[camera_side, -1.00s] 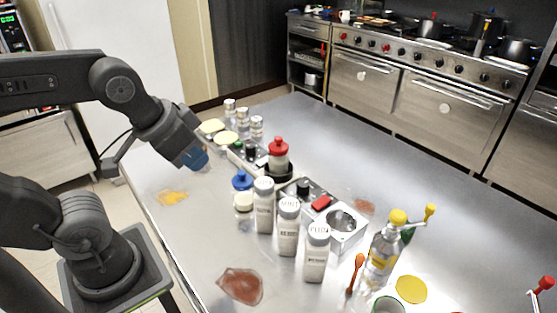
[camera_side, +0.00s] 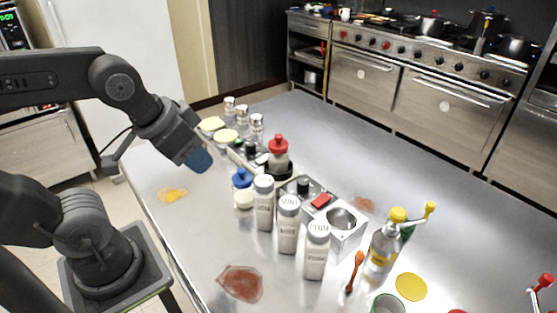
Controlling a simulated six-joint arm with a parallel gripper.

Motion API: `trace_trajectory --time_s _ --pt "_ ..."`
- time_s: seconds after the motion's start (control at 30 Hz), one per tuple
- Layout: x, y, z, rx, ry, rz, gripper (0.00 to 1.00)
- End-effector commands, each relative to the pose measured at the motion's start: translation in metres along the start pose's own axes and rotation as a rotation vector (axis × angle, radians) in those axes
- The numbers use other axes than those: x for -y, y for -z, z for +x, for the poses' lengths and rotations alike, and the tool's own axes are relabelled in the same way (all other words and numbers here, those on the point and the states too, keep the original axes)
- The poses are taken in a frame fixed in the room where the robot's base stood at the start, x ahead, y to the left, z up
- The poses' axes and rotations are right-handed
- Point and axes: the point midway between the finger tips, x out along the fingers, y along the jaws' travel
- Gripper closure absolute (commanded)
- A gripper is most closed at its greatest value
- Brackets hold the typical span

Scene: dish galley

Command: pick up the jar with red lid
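The jar with a red lid (camera_side: 279,160) stands upright near the middle of the steel table, with a whitish body. Its base is in or behind a dark round holder (camera_side: 279,172). My gripper (camera_side: 199,161) hangs above the table's left part, left of the jar and clear of it, pointing down and to the right. A blue piece shows at its end. I cannot tell whether this is its fingers or something held, and the finger gap is not visible.
Several white shaker bottles (camera_side: 288,225) and a blue-lidded jar (camera_side: 242,182) stand in front of the red-lidded jar. A metal box (camera_side: 347,232) and a yellow-capped bottle (camera_side: 384,245) are to the right. Spills (camera_side: 240,283) mark the table. The back right is clear.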

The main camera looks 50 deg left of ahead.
Motion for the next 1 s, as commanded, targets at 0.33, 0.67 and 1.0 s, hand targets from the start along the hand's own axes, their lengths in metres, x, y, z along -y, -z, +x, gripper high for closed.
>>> trace_trajectory --time_s 0.33,0.67,1.0 --pt "0.0 0.0 0.0 0.0 0.0 0.0 0.32" --pt "0.0 0.0 0.0 0.0 0.0 0.0 0.11" --pt "0.007 0.037 -0.001 0.073 0.022 -0.251 0.11"
